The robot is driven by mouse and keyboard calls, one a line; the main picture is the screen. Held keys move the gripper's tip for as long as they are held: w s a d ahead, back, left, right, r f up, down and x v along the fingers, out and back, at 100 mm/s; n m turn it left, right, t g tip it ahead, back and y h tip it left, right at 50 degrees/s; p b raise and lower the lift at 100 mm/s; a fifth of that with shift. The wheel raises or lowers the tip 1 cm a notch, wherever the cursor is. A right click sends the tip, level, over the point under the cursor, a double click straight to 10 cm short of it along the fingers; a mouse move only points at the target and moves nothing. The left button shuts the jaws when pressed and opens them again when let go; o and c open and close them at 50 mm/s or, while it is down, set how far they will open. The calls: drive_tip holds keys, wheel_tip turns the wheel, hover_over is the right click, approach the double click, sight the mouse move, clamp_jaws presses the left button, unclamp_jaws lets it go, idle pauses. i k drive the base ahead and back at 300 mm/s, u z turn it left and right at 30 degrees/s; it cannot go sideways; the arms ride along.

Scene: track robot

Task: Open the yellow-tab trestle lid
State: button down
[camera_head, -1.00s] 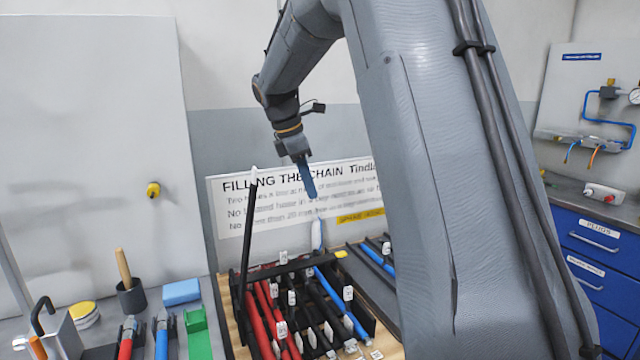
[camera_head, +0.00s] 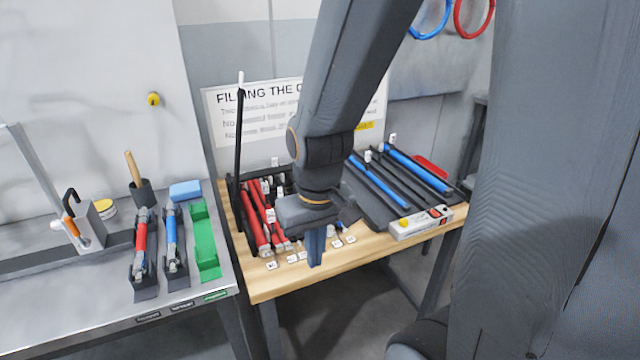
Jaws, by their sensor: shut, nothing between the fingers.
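My gripper (camera_head: 316,262) has blue fingers that are shut and empty. It points down over the front part of the wooden-topped trestle bench (camera_head: 262,290), in front of the rack of red tubes (camera_head: 252,215). A thin black upright piece (camera_head: 238,140) with a pale tip stands at the rack's left side, perhaps a lid seen edge-on. A dark ribbed panel (camera_head: 375,208) with blue tubes lies flat on the bench's right part. I see no yellow tab now; my arm covers the middle of the bench. I cannot tell which piece is the yellow-tab lid.
A white box (camera_head: 420,224) with a yellow button sits at the bench's front right. A sign (camera_head: 225,115) stands behind.

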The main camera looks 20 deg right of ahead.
sight(267, 172)
drive_tip(key=u, duration=0.05)
drive_tip(key=k, duration=0.1)
drive_tip(key=z, duration=1.9)
drive_tip(key=k, duration=1.25)
drive_tip(key=u, duration=1.7)
drive_tip(key=i, duration=1)
